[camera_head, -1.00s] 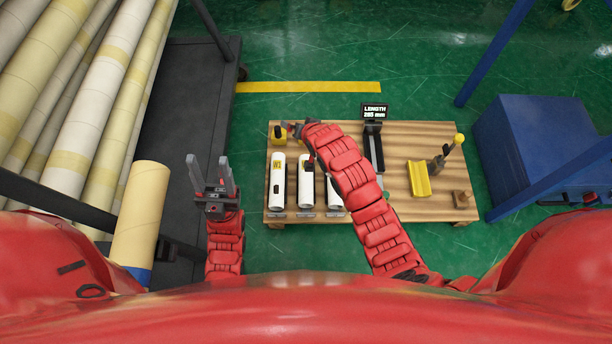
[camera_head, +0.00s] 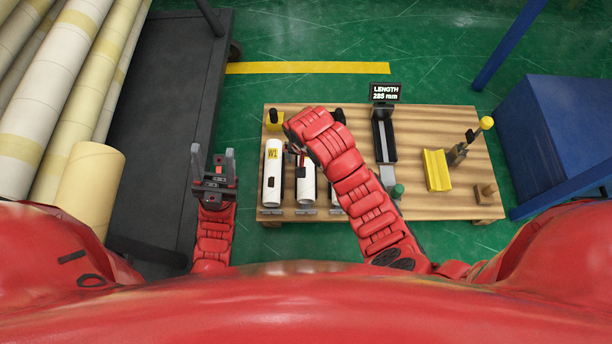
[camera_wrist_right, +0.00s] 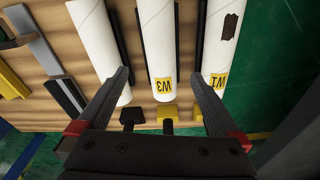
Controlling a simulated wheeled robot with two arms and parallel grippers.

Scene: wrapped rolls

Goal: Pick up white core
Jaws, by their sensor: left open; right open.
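Three white cores lie side by side on the wooden table (camera_head: 450,185). The left one, marked W1 (camera_head: 272,185), also shows at the right of the right wrist view (camera_wrist_right: 222,35). The middle one, marked W3 (camera_wrist_right: 159,35), is partly hidden by my right arm in the head view (camera_head: 306,190). The third (camera_wrist_right: 97,35) is mostly hidden there. My right gripper (camera_wrist_right: 160,78) is open, its fingers either side of W3's line; whether it is above or around the core I cannot tell. My left gripper (camera_head: 213,160) is open and empty, left of the table.
A length display (camera_head: 385,92) stands at the table's back, with a dark measuring trough (camera_head: 384,140) before it. A yellow cradle (camera_head: 437,170) and a small wooden block (camera_head: 486,193) are at the right. Large rolls (camera_head: 60,110) and a dark platform (camera_head: 170,120) fill the left.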

